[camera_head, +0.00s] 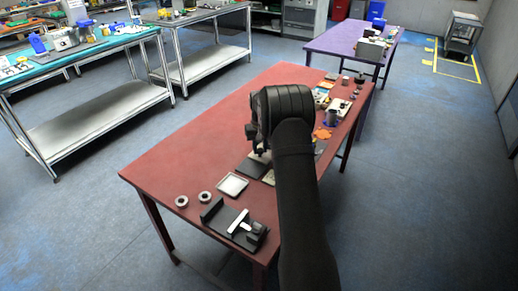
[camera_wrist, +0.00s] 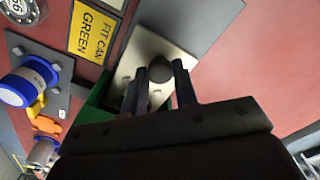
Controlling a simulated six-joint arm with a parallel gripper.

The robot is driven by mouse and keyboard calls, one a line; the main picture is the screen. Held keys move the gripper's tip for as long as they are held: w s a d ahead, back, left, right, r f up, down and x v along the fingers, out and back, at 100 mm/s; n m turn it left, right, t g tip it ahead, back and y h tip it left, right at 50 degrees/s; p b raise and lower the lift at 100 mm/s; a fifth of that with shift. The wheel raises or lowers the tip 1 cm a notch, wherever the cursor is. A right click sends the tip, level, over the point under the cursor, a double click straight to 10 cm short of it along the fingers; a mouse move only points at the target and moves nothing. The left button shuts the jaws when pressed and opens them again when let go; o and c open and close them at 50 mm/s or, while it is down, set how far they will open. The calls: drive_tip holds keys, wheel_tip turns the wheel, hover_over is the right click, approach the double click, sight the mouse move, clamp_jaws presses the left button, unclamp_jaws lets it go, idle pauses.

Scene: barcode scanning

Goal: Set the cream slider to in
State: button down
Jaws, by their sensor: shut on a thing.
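A cream plate (camera_wrist: 128,68) lies on a grey base plate (camera_wrist: 205,22) in the wrist view. A dark rounded knob (camera_wrist: 158,66) stands on the cream plate. My gripper (camera_wrist: 160,78) has one finger on each side of this knob and is shut on it. In the head view my arm hides the fingers and most of what lies beneath. A pale piece (camera_head: 262,157) and a dark plate (camera_head: 252,169) show at its left edge. No in or out marking can be read.
A yellow "FIT CAN GREEN" label (camera_wrist: 93,32), a green part (camera_wrist: 98,103) and a blue cylinder (camera_wrist: 28,82) lie left in the wrist view. The table's left part is clear.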

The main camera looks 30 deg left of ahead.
drive_tip(key=c, duration=1.1)
unclamp_jaws()
drive_tip(key=shift+c, duration=0.2)
wheel_tip(320, 180, up, 17)
drive_tip(key=shift+r, duration=0.2)
